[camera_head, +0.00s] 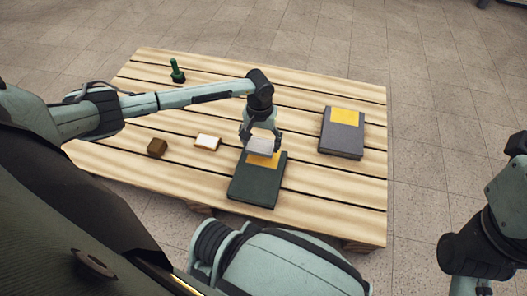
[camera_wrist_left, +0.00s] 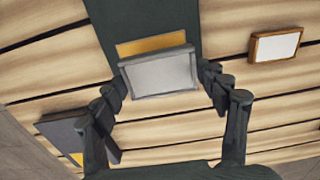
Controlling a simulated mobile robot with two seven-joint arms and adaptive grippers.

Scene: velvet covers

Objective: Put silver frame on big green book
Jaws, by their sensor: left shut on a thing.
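The silver frame (camera_head: 260,145) is a small grey-white panel between the fingers of my left gripper (camera_head: 261,138). In the left wrist view the fingers stand at both sides of the silver frame (camera_wrist_left: 160,75), and the gripper is shut on it. The big green book (camera_head: 255,188) lies flat on the table below, with a yellow label near its far end. The frame covers part of that label and the book's far end in the head view. I cannot tell whether the frame touches the book. The green cover (camera_wrist_left: 130,20) also shows in the left wrist view. My right gripper is not seen.
A slatted wooden table (camera_head: 310,185) carries everything. A grey book (camera_head: 341,138) with a yellow label lies to the right. A wood-edged white frame (camera_head: 208,142) and a brown block (camera_head: 157,147) lie to the left. A green figure (camera_head: 177,71) stands at the far left.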

